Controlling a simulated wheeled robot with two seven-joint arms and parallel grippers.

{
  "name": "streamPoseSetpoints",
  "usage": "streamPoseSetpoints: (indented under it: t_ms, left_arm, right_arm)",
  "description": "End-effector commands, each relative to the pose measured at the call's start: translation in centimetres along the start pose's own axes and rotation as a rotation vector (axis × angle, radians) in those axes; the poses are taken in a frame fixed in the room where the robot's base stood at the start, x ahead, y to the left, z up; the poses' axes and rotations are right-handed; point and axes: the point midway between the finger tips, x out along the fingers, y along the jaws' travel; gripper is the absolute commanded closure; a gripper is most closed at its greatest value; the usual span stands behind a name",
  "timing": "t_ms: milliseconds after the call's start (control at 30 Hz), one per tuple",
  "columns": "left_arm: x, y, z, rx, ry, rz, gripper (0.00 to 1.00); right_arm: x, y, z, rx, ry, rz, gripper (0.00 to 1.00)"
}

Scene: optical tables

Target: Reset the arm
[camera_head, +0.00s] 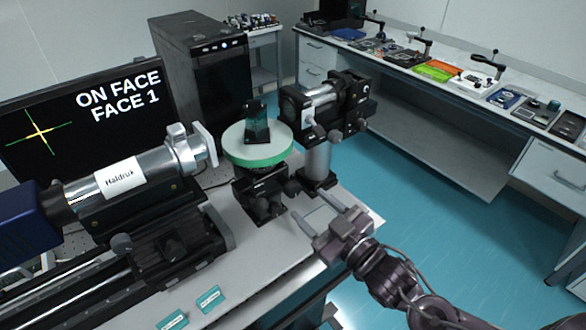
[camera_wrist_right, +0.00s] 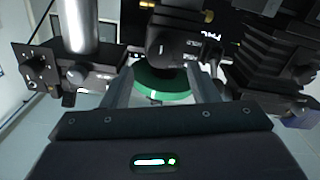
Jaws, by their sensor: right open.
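My right gripper (camera_head: 318,222) is open and empty above the front right part of the optical table (camera_head: 255,238), near its right edge. Its arm comes in from the lower right. In the right wrist view its two fingers (camera_wrist_right: 162,88) point toward the stage, with a green-rimmed round platform (camera_wrist_right: 165,84) showing between them. In the head view that platform (camera_head: 232,152) is white on top and carries a dark glassy prism (camera_head: 257,128). The gripper is apart from the platform, in front and to its right. My left gripper is not in view.
A silver tube labelled Haldruk (camera_head: 140,172) stands left of the platform. An optical mount on a silver post (camera_head: 318,160) stands close behind the gripper. A monitor (camera_head: 90,115) reads "ON FACE FACE 1". A side bench (camera_head: 450,75) holds several devices. Blue floor (camera_head: 420,190) lies open at right.

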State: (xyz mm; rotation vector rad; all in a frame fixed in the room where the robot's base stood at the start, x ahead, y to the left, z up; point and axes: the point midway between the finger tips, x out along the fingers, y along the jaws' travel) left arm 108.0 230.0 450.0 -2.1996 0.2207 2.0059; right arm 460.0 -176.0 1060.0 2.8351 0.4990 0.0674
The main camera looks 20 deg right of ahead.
Motion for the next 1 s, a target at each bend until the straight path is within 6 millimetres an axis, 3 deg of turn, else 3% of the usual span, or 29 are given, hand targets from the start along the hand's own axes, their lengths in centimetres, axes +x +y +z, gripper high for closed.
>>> streamPoseSetpoints:
  t_ms: [200, 367, 600, 800, 1000]
  left_arm:
    - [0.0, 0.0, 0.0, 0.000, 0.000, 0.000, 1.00]
    - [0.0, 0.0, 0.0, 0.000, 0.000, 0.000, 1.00]
    - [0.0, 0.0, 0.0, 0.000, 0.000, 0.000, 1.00]
    - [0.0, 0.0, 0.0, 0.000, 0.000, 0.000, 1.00]
    - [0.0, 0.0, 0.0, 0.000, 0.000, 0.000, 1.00]
  right_arm:
    - [0.0, 0.0, 0.6, 0.013, -0.038, 0.016, 0.46]
    - [-0.5, -0.1, 3.6, 0.075, -0.259, 0.083, 0.46]
    - [-4.8, -2.0, 9.1, 0.194, -0.746, 0.119, 0.46]
    - [-8.6, -3.9, 10.9, 0.254, -1.005, 0.085, 0.46]
    - [-12.0, -5.6, 11.4, 0.302, -1.201, 0.035, 0.46]
